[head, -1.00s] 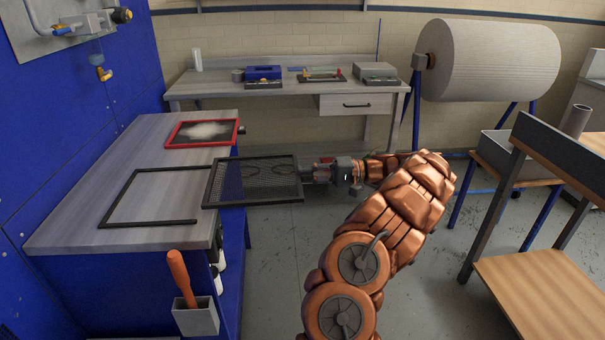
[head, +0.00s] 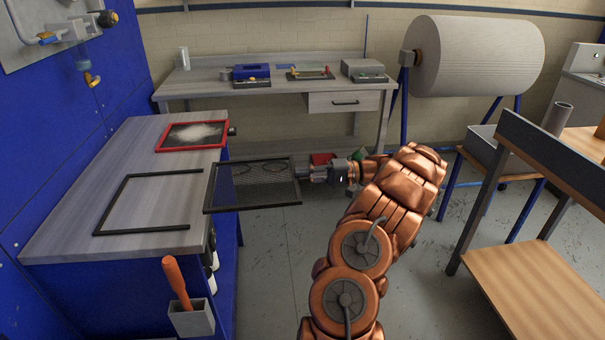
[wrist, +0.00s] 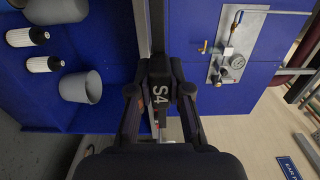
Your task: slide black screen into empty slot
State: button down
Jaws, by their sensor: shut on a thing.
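My gripper (head: 308,174) is shut on the handle at the right edge of the black screen (head: 228,183), a dark mesh panel in a thin frame. The screen is held roughly level, mostly beyond the worktop's right edge. The empty slot (head: 104,211) is a black three-sided frame on the grey worktop (head: 60,225), open to the right. The screen is just right of that opening, with a small gap between them.
A red-framed screen (head: 163,149) lies behind the empty slot on the worktop. A holder (head: 191,318) with an orange-handled tool hangs on the worktop's front. A back table (head: 205,88) carries instruments. A wooden bench (head: 535,285) stands at right. Floor between is clear.

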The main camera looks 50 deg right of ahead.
jog(key=shift+s+d+r+p, duration=0.15)
jog(key=shift+s+d+p, duration=0.2)
jog(key=shift+p, duration=1.15)
jog(key=shift+s+d+p, duration=0.25)
jog(key=shift+s+p, duration=0.15)
jog(key=shift+p, duration=1.9)
jog(key=shift+p+v, duration=0.8)
jog(key=shift+p, duration=1.4)
jog(key=shift+s+d+p, duration=0.35)
jog(key=shift+p, duration=2.45)
jog(key=shift+s+d+f+p, duration=0.2)
jog(key=shift+s+d+p, duration=0.45)
jog(key=shift+p, duration=0.55)
jog(key=shift+s+d+p, duration=0.2)
jog(key=shift+d+p, duration=0.2)
jog(key=shift+p, duration=0.6)
